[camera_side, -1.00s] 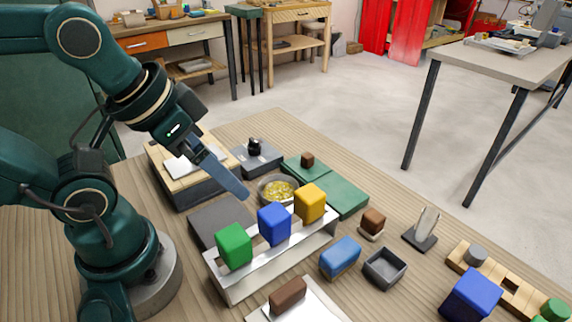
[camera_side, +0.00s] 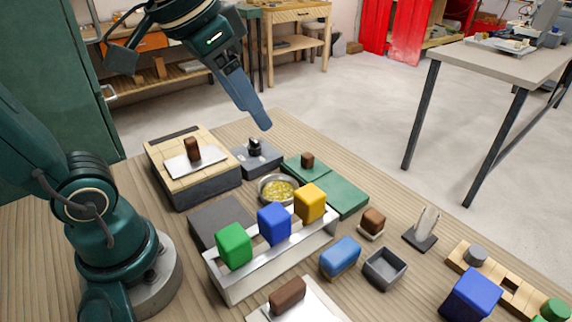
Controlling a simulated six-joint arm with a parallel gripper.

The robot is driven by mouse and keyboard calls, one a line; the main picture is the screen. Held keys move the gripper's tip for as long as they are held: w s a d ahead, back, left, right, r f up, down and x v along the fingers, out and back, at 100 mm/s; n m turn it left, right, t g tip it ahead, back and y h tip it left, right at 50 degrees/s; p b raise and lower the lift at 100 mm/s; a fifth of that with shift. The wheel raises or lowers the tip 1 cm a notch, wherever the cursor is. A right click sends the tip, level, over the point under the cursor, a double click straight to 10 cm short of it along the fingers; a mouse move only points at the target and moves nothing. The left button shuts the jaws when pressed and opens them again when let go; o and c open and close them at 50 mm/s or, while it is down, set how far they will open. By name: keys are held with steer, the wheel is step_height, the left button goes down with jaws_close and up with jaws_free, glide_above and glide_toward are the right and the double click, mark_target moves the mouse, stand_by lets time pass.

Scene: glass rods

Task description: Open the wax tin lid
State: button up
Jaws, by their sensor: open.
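A round metal tin (camera_side: 278,189) with yellow contents showing stands mid-table, between the brown-topped wooden box and the white rack. I cannot tell for sure that it is the wax tin, and I cannot make out a separate lid. My gripper (camera_side: 262,122) hangs above the far edge of the table, up and left of the tin, near a small black knob (camera_side: 254,147) on a dark grey block. The gripper is open and holds nothing; its fingers are seen edge-on and point down to the right. It appears apart from the tin.
A white rack (camera_side: 232,285) holds green, blue and yellow blocks in front of the tin. A wooden-topped box (camera_side: 215,180) carries a brown block on a white plate. A green mat (camera_side: 340,195) lies right of the tin. A blue block, grey tray (camera_side: 384,268) and other pieces fill the right.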

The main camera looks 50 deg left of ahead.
steer(key=w+a+r+g, duration=0.1)
steer(key=w+a+r, duration=0.1)
steer(key=w, duration=0.5)
steer(key=g, duration=0.4)
glide_above(308, 155)
steer(key=shift+n, duration=0.4)
step_height(308, 155, down, 16)
steer(key=shift+w, duration=0.15)
steer(key=shift+a+f, duration=0.1)
steer(key=shift+f, duration=2.75)
jaws_close()
